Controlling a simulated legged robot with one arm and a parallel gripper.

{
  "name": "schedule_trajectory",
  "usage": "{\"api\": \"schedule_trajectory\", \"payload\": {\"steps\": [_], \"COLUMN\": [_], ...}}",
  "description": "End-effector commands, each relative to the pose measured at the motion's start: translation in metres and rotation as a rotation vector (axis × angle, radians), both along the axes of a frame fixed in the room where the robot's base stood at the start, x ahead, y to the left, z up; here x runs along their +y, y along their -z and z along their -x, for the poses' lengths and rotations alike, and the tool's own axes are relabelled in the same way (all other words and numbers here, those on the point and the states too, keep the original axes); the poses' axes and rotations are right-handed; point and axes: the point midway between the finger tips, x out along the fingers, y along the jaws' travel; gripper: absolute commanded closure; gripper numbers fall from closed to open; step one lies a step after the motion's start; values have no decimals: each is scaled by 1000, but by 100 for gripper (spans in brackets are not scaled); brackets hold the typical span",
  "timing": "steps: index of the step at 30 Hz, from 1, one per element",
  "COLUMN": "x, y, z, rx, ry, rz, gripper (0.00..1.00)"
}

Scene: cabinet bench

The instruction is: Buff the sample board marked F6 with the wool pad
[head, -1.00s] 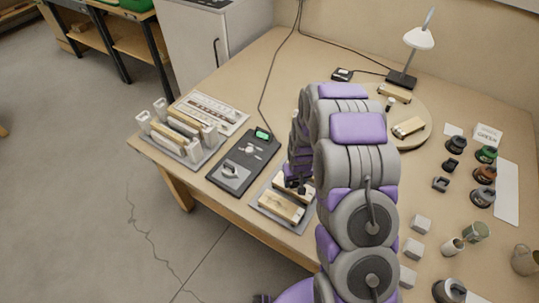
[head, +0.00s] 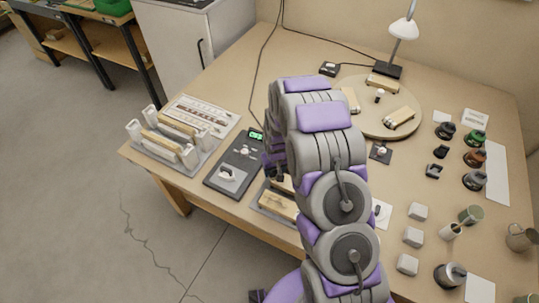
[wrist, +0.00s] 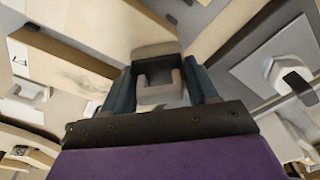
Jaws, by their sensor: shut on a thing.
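My gripper (wrist: 160,88) is shut on a grey-beige notched piece in the wrist view. It looks like a handle, but I cannot tell whether it belongs to the wool pad; its underside is hidden. In the head view my arm mostly hides the gripper, near the dark plate's right side. A pale wooden board (head: 277,201) lies on a grey tray at the bench's front edge, partly behind my arm. A board with a small, unreadable label (wrist: 20,58) shows at left in the wrist view. I cannot read F6 on any board.
A dark plate (head: 246,157) with a green display lies left of my arm. A rack of boards (head: 165,143) stands at the left edge. A round table (head: 415,93) with boards, a lamp (head: 403,30), jars (head: 476,138) and pale blocks (head: 413,237) stand behind and right.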

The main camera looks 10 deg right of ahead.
Motion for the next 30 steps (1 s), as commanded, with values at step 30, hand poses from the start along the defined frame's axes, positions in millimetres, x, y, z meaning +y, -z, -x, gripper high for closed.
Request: {"api": "schedule_trajectory", "payload": {"steps": [30], "x": [2], "y": [-80], "z": [-2], "rx": [0], "ry": [0], "rz": [2], "gripper": [70]}}
